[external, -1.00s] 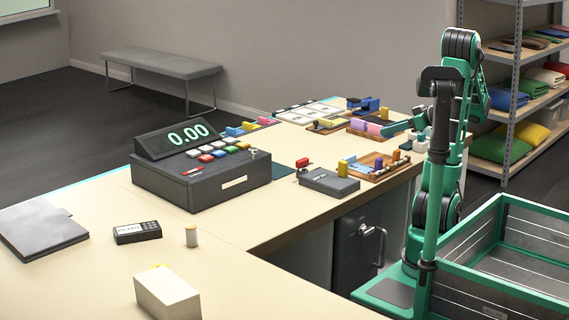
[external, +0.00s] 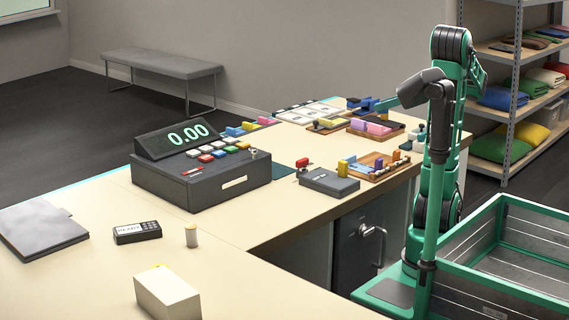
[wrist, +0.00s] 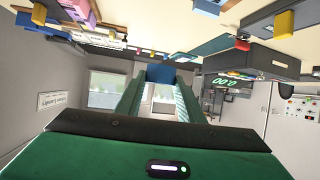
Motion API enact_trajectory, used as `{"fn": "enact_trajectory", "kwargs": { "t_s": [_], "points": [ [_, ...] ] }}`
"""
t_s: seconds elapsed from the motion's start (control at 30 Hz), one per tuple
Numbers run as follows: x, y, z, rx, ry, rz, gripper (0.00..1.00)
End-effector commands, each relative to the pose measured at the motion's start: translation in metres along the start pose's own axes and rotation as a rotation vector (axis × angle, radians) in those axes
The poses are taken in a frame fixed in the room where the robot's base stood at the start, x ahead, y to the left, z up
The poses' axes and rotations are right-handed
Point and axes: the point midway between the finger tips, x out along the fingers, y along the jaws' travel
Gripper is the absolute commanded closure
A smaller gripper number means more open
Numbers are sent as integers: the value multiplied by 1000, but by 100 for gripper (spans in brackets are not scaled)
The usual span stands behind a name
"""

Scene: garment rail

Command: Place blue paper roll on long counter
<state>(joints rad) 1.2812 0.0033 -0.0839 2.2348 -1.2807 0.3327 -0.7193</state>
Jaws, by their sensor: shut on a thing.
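The blue paper roll (wrist: 160,73) shows between the fingertips in the wrist view, as a small blue block shape. My gripper (wrist: 160,82) is shut on it. In the external view my gripper (external: 378,106) is over the far right part of the counter, beside small blue items; which blue patch is the held roll is hard to tell there. The long counter (external: 85,265) is a cream L-shaped top running from the near left to the far right. The wrist view is upside down, with the counter along its top edge.
A dark cash register (external: 215,185) stands mid-counter. Trays with small coloured pieces (external: 375,165) crowd the far right part. A grey box (external: 328,184), card terminal (external: 137,232), small cylinder (external: 191,236), white box (external: 167,294) and grey folder (external: 40,228) stand apart, with bare top between.

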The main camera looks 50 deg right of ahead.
Motion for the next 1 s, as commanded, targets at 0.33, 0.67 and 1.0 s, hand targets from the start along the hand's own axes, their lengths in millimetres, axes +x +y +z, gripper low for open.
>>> {"fn": "enact_trajectory", "kwargs": {
  "t_s": [0.33,0.67,1.0],
  "points": [
    [6,-19,-48,-17,0,-41,87],
    [66,-80,-72,-68,1,-145,87],
    [131,-183,-98,-136,1,-285,87]
  ]
}}
